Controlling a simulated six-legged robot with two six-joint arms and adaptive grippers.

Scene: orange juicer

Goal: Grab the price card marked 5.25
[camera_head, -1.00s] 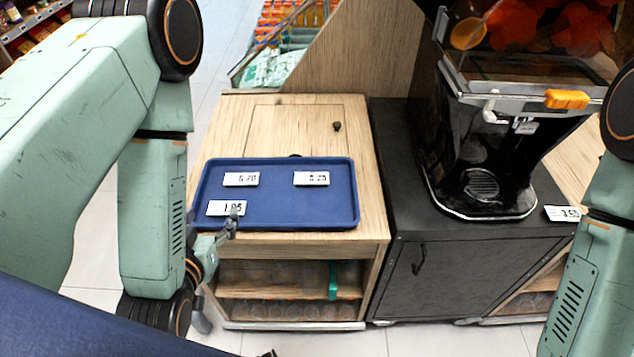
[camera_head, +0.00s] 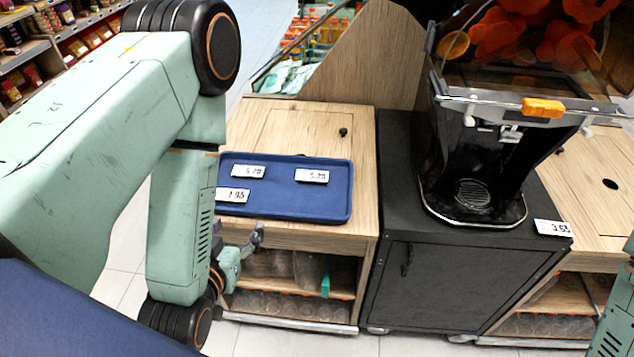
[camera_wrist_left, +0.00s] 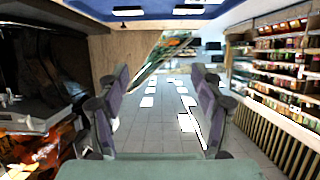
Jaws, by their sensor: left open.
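The price card that seems to read 5.25 (camera_head: 312,176) lies flat at the right of the blue tray (camera_head: 300,210); its digits are slightly blurred. Two other cards lie on the tray: one that looks like 5.70 (camera_head: 248,171) at the back left and 1.95 (camera_head: 233,195) at the front left. My left gripper (camera_head: 254,238) is open and empty, just in front of the tray's front edge and apart from every card. Its two spread fingers (camera_wrist_left: 157,92) show in the left wrist view, with the tray's blue underside or surface along the top. My right gripper is out of view.
The tray sits on a wooden cabinet (camera_head: 355,150) with open shelves of clear containers below. A black cabinet (camera_head: 440,280) to the right carries the juicer (camera_head: 470,150) and a 3.65 card (camera_head: 553,227). Floor is clear in front.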

